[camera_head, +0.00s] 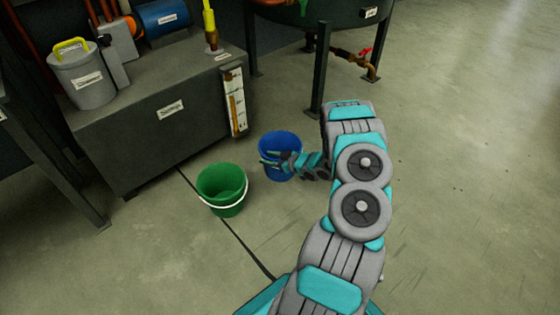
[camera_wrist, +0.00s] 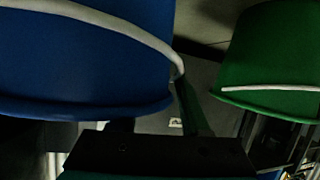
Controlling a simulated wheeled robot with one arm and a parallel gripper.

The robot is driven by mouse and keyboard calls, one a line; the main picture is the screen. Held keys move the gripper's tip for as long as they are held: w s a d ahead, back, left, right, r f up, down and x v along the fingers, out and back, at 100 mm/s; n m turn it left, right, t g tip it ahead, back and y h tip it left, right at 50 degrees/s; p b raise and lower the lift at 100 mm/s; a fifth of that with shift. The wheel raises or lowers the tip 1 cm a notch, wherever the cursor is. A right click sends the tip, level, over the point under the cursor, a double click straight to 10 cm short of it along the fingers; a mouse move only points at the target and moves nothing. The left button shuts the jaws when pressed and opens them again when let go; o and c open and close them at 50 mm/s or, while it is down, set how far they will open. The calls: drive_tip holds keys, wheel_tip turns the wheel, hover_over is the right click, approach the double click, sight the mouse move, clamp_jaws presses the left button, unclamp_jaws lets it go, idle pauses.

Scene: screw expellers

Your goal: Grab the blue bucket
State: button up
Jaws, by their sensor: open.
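The blue bucket (camera_head: 284,143) stands on the floor near the right end of the dark tank. My gripper (camera_head: 268,159) is open. In the head view it reaches in from the right and overlaps the front of the bucket, covering part of its side. Whether it touches the bucket I cannot tell. In the wrist view the blue bucket (camera_wrist: 75,65) fills the upper left, very close, with its pale handle across it. No bucket wall shows clearly gripped between the fingers.
A green bucket (camera_head: 222,188) with a white handle stands just left of the blue one; it also shows in the wrist view (camera_wrist: 275,60). The dark tank (camera_head: 155,115) is behind. A table-like frame's leg (camera_head: 320,70) stands behind right. Floor at right is clear.

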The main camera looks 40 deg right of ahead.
drive_tip(key=shift+c, duration=0.3)
clamp_jaws()
idle(1.0)
